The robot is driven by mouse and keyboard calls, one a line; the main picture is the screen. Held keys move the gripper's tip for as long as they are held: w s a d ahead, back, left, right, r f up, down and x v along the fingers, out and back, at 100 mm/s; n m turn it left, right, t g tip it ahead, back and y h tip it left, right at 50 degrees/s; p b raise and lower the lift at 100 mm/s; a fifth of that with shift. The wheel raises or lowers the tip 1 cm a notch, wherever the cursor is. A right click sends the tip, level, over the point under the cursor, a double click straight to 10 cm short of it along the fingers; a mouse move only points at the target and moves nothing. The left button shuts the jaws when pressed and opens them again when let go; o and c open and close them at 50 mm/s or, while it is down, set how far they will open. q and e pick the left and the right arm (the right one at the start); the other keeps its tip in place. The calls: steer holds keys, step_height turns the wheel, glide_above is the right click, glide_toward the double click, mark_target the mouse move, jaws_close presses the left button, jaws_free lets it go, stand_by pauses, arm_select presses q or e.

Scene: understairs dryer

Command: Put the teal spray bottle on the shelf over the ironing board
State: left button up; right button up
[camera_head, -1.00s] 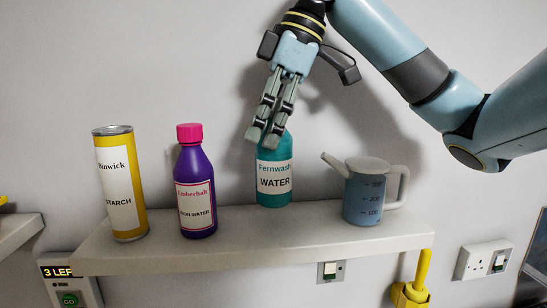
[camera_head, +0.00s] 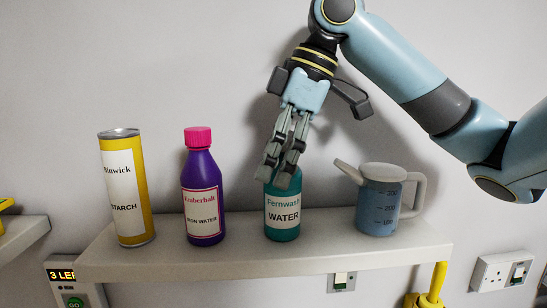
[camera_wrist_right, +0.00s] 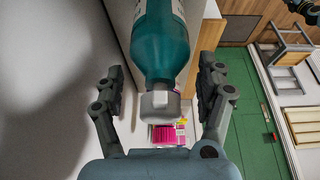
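The teal spray bottle (camera_head: 282,222), labelled Fernwash WATER, stands upright on the white shelf (camera_head: 235,262), between the purple bottle and the blue jug. In the head view my right gripper (camera_head: 277,174) comes down over its top from above and hides its cap. In the right wrist view the teal bottle (camera_wrist_right: 160,42) points its pale cap (camera_wrist_right: 160,104) towards me. My left gripper is not in view.
A yellow starch can (camera_head: 127,190) and a purple bottle (camera_head: 203,195) stand left of the teal bottle. A blue measuring jug (camera_head: 379,203) stands to its right, its spout towards the bottle. A switch (camera_head: 341,282) and a yellow handle (camera_head: 437,280) are below the shelf.

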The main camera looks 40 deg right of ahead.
steer(key=shift+a+r, duration=0.1)
steer(key=b+v, duration=0.1)
steer(key=v, duration=1.1)
